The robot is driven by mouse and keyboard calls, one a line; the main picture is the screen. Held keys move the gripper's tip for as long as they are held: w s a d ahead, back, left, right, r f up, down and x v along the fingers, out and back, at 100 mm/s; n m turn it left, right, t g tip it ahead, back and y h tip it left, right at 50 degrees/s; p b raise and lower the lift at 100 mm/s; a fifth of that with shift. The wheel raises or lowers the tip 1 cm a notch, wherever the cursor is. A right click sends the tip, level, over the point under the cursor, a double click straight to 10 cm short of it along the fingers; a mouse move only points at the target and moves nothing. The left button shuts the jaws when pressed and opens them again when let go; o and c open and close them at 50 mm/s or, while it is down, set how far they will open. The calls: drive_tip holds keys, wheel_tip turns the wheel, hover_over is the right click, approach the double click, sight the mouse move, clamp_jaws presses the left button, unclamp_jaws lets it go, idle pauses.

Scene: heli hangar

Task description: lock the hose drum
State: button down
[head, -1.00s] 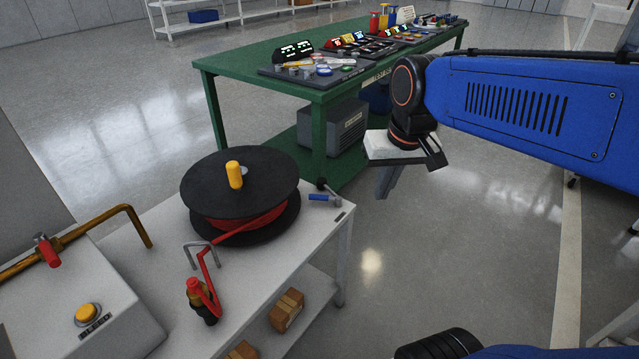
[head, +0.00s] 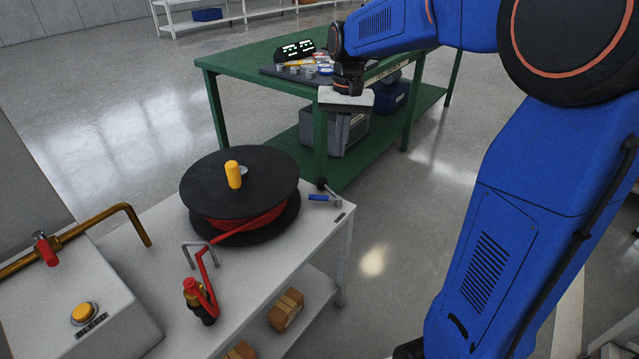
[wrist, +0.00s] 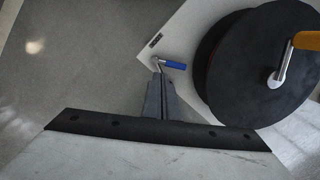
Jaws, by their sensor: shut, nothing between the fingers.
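The hose drum (head: 225,170) is a black reel with red hose wound on it, lying flat on a white cart. It carries an upright yellow crank knob (head: 233,174) and also shows at the right of the wrist view (wrist: 235,85). A small lever with a blue handle (head: 320,198) sits at the cart corner beside the drum. In the wrist view the blue handle (wrist: 174,65) lies just beyond my fingertips. My gripper (wrist: 158,76) is shut and empty, its fingers pointing toward the lever. In the head view it hangs above and right of the lever, apart from it.
The white cart (head: 150,218) also carries a red-handled nozzle (head: 196,290), and cardboard boxes (head: 286,308) sit on its lower shelf. A brass pipe and yellow button (head: 84,312) are at left. A green bench (head: 240,62) stands behind. Floor right of the cart is clear.

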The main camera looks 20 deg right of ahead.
sight(324, 200)
drive_tip(key=w+a+f+m+g, duration=0.1)
drive_tip(key=w+f, duration=0.4)
drive_tip(key=w, duration=0.5)
drive_tip(key=shift+w+a+g, duration=0.2)
drive_tip(key=shift+a+g, duration=0.15)
drive_tip(key=shift+g, duration=0.05)
drive_tip(key=x, duration=0.9)
drive_tip(key=shift+a+f, duration=0.15)
drive_tip(key=shift+f, duration=0.05)
drive_tip(key=s, duration=0.1)
drive_tip(key=s+a+f, duration=0.1)
drive_tip(key=shift+s, duration=0.4)
drive_tip(key=shift+s+a+f, duration=0.15)
drive_tip(key=shift+s+a, duration=0.15)
drive_tip(key=shift+s, duration=0.2)
